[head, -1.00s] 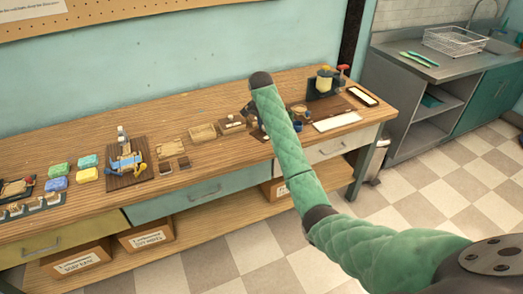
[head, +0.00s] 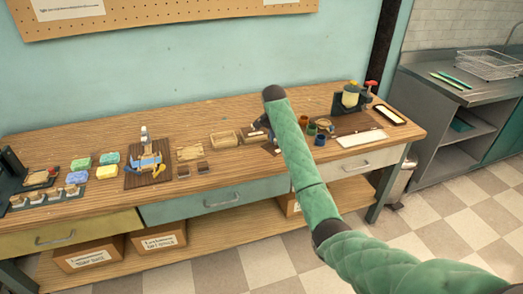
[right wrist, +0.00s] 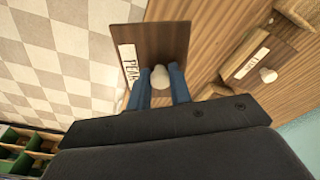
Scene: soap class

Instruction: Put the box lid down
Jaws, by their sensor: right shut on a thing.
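My right gripper (right wrist: 160,80) is shut on the pale knob of a dark brown box lid (right wrist: 155,38). The lid has a white label starting "PEA", partly covered by a finger. In the right wrist view the lid overlaps the bench's front edge, with floor beside it. In the head view the gripper (head: 262,124) is largely hidden behind my right arm, with a bit of the lid (head: 270,149) showing. A second labelled board with a pale knob (right wrist: 236,72) lies on the bench beside the held lid. An open wooden box (head: 225,140) stands to the left. My left gripper is out of view.
The wooden bench (head: 240,172) carries coloured soaps (head: 107,172), a dark board with a blue device (head: 148,166), a shallow tray (head: 190,153) and small cups (head: 320,139). A white strip (head: 361,138) lies on the right. Bare bench lies along the front.

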